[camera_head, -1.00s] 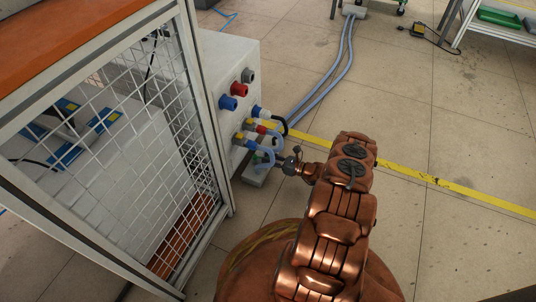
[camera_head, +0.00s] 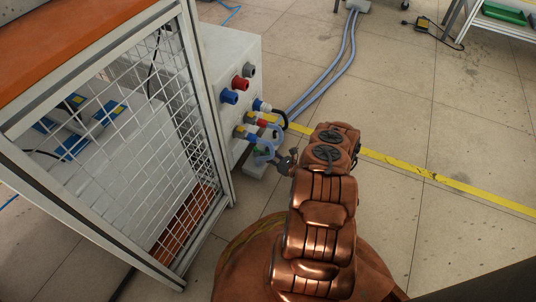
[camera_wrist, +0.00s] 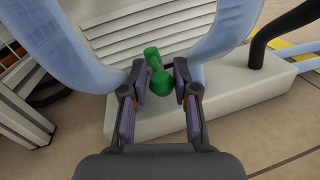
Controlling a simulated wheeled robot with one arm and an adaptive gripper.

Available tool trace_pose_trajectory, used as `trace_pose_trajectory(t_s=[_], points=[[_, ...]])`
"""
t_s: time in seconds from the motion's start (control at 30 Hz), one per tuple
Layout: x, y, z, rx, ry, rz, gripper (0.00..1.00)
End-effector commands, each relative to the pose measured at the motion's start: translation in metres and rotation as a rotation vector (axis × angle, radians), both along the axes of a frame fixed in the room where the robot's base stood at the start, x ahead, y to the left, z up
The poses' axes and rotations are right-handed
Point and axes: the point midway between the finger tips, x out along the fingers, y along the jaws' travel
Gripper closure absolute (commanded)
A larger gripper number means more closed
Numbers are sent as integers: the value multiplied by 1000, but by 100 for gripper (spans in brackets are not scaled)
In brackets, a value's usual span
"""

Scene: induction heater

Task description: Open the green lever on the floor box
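The green lever (camera_wrist: 158,72) shows in the wrist view, a short green rod with a thicker knob end, standing at the floor box. The floor box (camera_wrist: 140,118) is a low pale block on the floor; it also shows in the head view (camera_head: 255,170), beside the white cabinet. My gripper (camera_wrist: 160,88) is open, with one finger on each side of the lever. The near end of the lever lies between the fingers, with a visible gap on both sides. In the head view my gripper (camera_head: 287,160) is small and partly hidden by my arm.
Light blue hoses (camera_wrist: 224,40) arch close on both sides of my gripper. A black cable (camera_wrist: 270,32) rises from the box at right. A white cabinet (camera_head: 232,60) with coloured connectors and a mesh cage (camera_head: 130,130) stand at left. Open floor lies to the right.

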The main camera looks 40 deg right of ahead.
Motion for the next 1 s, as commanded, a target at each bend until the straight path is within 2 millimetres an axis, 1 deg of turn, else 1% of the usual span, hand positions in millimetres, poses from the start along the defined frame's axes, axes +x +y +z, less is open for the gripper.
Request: trace_pose_trajectory(t_s=[0.03,0.2,0.47,0.57,0.67,0.77,1.0], points=[[0,1,0,1,0,1,66],[0,0,0,0,1,0,49],[0,-1,0,0,1,-2,49],[-3,-2,-1,0,2,-3,49],[-12,-4,-1,0,2,-3,49],[-26,-8,-1,0,1,-5,49],[-71,-20,-1,-1,3,-6,49]])
